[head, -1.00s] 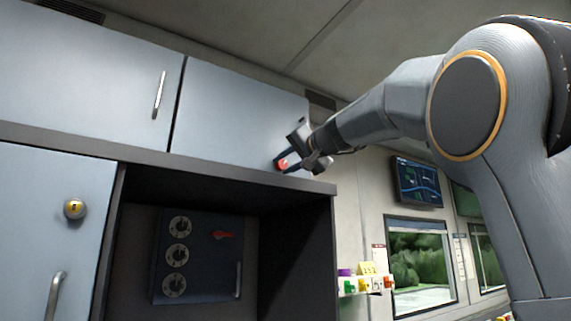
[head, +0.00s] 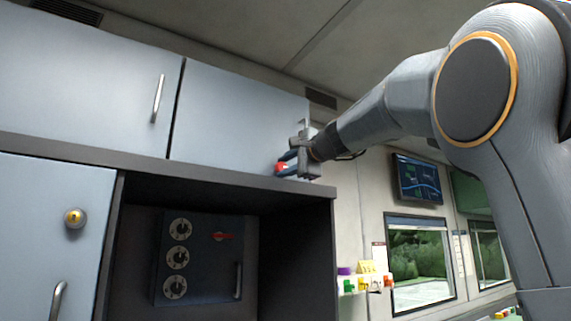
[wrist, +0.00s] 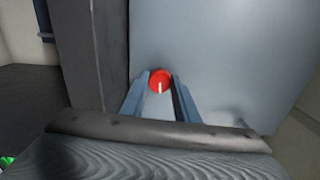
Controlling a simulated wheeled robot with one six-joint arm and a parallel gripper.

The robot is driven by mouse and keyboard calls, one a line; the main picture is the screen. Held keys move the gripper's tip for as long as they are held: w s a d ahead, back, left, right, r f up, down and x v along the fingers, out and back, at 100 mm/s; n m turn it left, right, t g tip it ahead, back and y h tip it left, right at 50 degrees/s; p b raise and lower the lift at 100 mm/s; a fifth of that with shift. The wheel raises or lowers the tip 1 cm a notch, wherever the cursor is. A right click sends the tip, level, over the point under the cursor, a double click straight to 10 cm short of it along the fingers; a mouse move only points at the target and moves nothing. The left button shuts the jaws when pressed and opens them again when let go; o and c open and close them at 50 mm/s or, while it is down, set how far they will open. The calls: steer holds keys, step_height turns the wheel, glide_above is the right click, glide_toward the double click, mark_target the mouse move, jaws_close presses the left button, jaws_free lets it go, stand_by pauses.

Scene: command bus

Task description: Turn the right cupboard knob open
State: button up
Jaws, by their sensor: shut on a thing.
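The right cupboard door (head: 235,110) is a pale blue-grey panel and looks closed. A red knob (head: 281,168) sits near its lower right corner. In the wrist view the red knob (wrist: 159,75) shows a white mark running from its middle toward the bottom of the picture. My gripper (head: 288,163) reaches the knob from the right and is shut on it. In the wrist view one finger of my gripper (wrist: 160,92) lies on each side of the knob. Part of the knob is hidden by the fingers in the head view.
A left cupboard (head: 90,75) with a bar handle adjoins it. A dark shelf edge (head: 230,180) runs just below the doors. Below is a recess with a dial panel (head: 200,256). A lower left door (head: 45,230) has a yellow-faced knob (head: 75,218).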

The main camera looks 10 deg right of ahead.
steer(key=shift+m, duration=0.6)
steer(key=o, duration=1.1)
steer(key=b+v, duration=0.2)
steer(key=v, duration=0.6)
steer(key=shift+w, duration=0.1)
